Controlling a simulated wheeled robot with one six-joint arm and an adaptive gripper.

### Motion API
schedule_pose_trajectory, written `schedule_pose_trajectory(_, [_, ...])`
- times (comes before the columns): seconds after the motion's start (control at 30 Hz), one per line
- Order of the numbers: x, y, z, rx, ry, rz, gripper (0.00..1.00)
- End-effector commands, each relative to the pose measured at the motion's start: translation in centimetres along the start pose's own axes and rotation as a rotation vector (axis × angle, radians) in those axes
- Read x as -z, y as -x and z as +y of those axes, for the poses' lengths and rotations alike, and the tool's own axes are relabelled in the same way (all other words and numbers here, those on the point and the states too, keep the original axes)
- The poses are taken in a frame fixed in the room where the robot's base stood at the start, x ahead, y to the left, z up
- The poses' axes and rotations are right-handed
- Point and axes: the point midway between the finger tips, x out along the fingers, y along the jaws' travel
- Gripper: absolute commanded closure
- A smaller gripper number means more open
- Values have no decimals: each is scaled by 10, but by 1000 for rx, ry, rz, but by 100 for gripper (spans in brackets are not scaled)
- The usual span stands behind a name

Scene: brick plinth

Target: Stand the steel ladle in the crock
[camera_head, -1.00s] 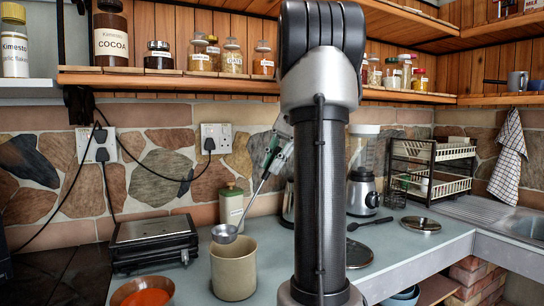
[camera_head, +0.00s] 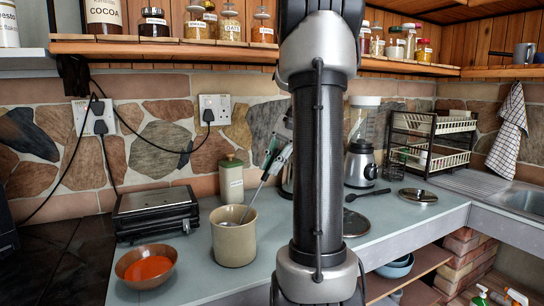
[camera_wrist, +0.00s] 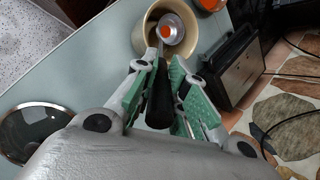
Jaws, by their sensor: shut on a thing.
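The steel ladle (camera_wrist: 171,28) is held by its dark handle (camera_wrist: 160,97) between the green pads of my gripper (camera_wrist: 160,85), which is shut on it. In the head view my gripper (camera_head: 276,160) is partly hidden behind my arm, and the thin shaft of the ladle (camera_head: 254,195) slants down to the left. The beige crock (camera_head: 233,243) stands on the counter, its rim (camera_wrist: 138,38) also showing in the wrist view. The ladle's bowl is inside the crock's mouth, and the ladle is tilted. I cannot tell whether the bowl touches the bottom.
A bowl of orange contents (camera_head: 146,267) stands left of the crock. A grill press (camera_head: 155,214) and a lidded canister (camera_head: 232,179) are behind. A blender (camera_head: 361,160), a dish rack (camera_head: 430,145) and a round lid (camera_head: 355,227) are to the right. A shelf (camera_head: 160,48) runs above.

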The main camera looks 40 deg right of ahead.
Motion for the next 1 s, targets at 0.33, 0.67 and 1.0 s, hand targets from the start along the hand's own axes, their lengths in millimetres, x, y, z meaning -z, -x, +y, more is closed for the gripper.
schedule_pose_trajectory(0.33, [11,-25,9,0,0,0,100])
schedule_pose_trajectory(0.67, [16,-35,14,-1,0,0,100])
schedule_pose_trajectory(1.0, [16,-37,14,-3,-2,-3,70])
